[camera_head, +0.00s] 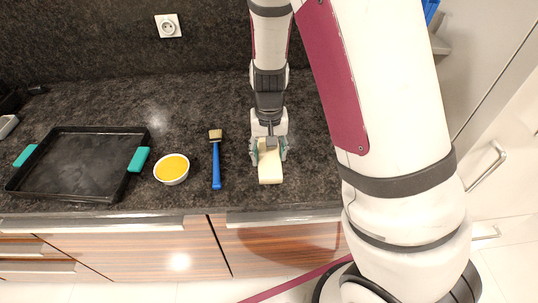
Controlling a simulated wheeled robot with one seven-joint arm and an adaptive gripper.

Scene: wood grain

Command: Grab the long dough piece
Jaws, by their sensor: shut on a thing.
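The long dough piece (270,170) is a pale, cream-coloured block on the dark countertop, close to its front edge. Its long side runs from the back towards the front edge. My gripper (269,150) reaches down over its far part with one finger on each side, shut on it. The far end of the dough is partly hidden under the gripper. I cannot tell whether the dough is lifted off the counter.
A blue-handled brush (216,172) lies left of the dough. Further left are a white bowl of yellow liquid (172,168) and a black baking tray (78,165) with teal handles. The dark counter (205,100) is clear behind them, up to a wall with a socket (168,26).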

